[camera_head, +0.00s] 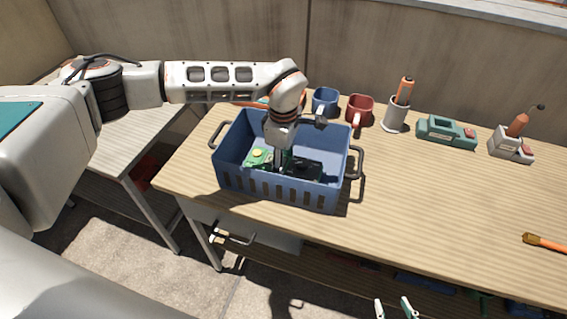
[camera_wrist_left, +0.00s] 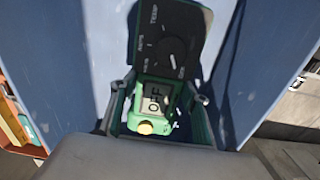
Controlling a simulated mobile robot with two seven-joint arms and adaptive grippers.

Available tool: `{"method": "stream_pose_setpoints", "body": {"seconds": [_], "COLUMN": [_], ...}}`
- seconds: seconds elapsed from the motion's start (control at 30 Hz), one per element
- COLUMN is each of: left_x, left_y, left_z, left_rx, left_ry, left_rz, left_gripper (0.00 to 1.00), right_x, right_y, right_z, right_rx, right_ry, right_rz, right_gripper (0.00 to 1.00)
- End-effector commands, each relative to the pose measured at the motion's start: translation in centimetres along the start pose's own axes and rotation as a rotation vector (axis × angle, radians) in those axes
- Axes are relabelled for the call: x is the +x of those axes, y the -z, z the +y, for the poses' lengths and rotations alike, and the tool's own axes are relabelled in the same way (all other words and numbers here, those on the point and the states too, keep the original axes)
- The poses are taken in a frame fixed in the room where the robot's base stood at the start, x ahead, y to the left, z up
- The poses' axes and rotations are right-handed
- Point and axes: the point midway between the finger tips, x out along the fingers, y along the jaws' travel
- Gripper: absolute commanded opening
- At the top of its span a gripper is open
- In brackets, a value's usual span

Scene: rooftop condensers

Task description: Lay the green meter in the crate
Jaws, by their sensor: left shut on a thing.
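The green meter (camera_head: 257,157) is inside the blue crate (camera_head: 290,190), which stands on the wooden bench. My left gripper (camera_head: 280,166) reaches down into the crate and is shut on the meter. In the left wrist view the meter (camera_wrist_left: 168,45), with its dark dial face and small display, sits between the fingers of that gripper (camera_wrist_left: 158,108), with blue crate walls around. I cannot tell whether the meter touches the crate floor. My right gripper (camera_head: 395,309) shows only its fingertips at the bottom edge, apart and empty.
Behind the crate stand a blue mug (camera_head: 325,101) and a red mug (camera_head: 359,109). A grey holder with an orange-handled tool (camera_head: 396,114), a teal device (camera_head: 446,132) and a grey block (camera_head: 511,145) line the back. A brush (camera_head: 545,242) lies right. The bench middle is clear.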

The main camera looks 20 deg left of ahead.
Motion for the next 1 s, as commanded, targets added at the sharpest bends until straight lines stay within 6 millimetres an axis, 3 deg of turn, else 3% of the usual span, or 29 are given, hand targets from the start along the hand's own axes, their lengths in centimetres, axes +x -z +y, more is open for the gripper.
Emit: {"method": "stream_pose_setpoints", "body": {"seconds": [0.13,0.17,0.2,0.23,0.67,1.0], "left_x": [0.1,0.2,0.2,0.2,-0.5,-6.7], "left_y": [0.0,0.0,0.0,0.0,0.0,0.0], "left_z": [0.0,0.0,0.0,0.0,0.1,0.1], "left_rx": [0.0,0.0,0.0,0.0,0.0,0.0], "left_ry": [-0.001,0.001,0.001,0.001,-0.002,-0.005], "left_rz": [0.0,0.0,0.0,0.0,0.0,0.0], "left_gripper": [0.1,0.48,0.58,0.62,0.62,0.62], "right_x": [0.0,0.0,0.0,0.0,-0.1,-0.2], "right_y": [-0.1,-0.1,0.0,0.0,0.4,0.6], "right_z": [0.0,0.0,0.0,0.0,0.1,0.1], "right_rx": [0.0,0.0,0.0,0.0,0.0,0.0], "right_ry": [0.0,0.0,0.0,0.0,-0.002,-0.002], "right_rz": [-0.001,0.0,0.0,0.0,0.006,0.007], "right_gripper": [0.4,0.4,0.4,0.4,0.4,0.4]}}
